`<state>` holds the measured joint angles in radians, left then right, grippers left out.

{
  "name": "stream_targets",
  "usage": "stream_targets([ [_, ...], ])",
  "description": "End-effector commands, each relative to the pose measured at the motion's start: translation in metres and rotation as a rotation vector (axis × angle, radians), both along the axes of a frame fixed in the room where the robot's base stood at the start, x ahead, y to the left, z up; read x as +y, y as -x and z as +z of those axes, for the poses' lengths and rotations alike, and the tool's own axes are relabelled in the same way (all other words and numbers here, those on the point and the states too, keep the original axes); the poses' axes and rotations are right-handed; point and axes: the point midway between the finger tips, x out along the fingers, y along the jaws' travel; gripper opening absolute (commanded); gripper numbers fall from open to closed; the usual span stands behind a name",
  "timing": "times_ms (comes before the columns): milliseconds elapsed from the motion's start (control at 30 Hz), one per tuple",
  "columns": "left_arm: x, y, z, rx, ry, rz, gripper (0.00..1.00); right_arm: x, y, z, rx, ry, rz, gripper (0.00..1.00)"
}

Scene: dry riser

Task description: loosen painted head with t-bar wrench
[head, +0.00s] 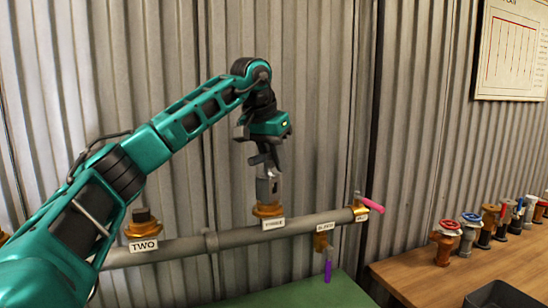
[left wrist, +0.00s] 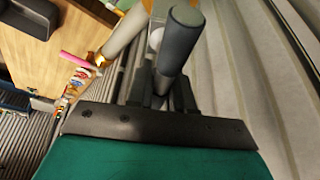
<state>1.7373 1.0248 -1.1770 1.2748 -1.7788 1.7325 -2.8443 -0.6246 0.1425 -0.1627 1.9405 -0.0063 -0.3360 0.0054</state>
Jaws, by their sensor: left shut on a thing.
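My left gripper (head: 266,166) points down above the brass fitting (head: 267,210) labelled THREE on the grey pipe. It is shut on the t-bar wrench, whose dark grey round bar (left wrist: 180,40) shows between the fingers in the left wrist view. A grey block (head: 268,188), seemingly the wrench's lower end, stands upright over the fitting. It hides the fitting's head, so I cannot tell the paint or how fully the wrench is seated. Another brass fitting (head: 142,229), labelled TWO, has a dark head on top. My right gripper is not in view.
The pipe (head: 185,247) runs along a corrugated wall. A pink lever (head: 371,205) sticks out at its right end, and a purple lever (head: 327,270) hangs below the BLEED label. A wooden bench (head: 480,275) at the right holds several valves. A green surface (head: 320,293) lies below.

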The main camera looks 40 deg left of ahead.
Motion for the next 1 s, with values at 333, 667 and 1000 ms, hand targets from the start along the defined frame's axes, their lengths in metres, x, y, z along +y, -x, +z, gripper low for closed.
stream_targets([
  [333, 0.001, 0.0, -0.003, 0.0, 0.0, 0.034, 0.0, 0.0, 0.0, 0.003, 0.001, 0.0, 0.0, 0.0],
  [667, 0.005, 0.002, -0.004, 0.001, 0.002, 0.168, 0.0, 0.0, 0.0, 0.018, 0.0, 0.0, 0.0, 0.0],
  [1000, 0.004, 0.002, -0.004, -0.001, 0.0, 0.116, 0.0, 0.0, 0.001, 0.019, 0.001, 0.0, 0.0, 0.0],
])
